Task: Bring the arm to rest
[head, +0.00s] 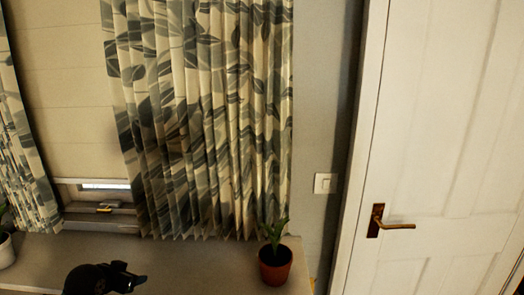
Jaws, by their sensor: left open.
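My left gripper (132,277) shows at the bottom left of the head view as a dark shape over the pale ledge. It is open, and I see nothing held in it. Most of my left arm is below the picture edge. My right gripper is out of the picture. No laundry or bed shows in this view.
A potted plant (275,264) stands on the ledge (190,262), right of my left gripper. Another white pot (5,250) is at the far left. Patterned curtains (205,120) hang behind. A white door (440,130) with a brass handle (390,224) is at the right.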

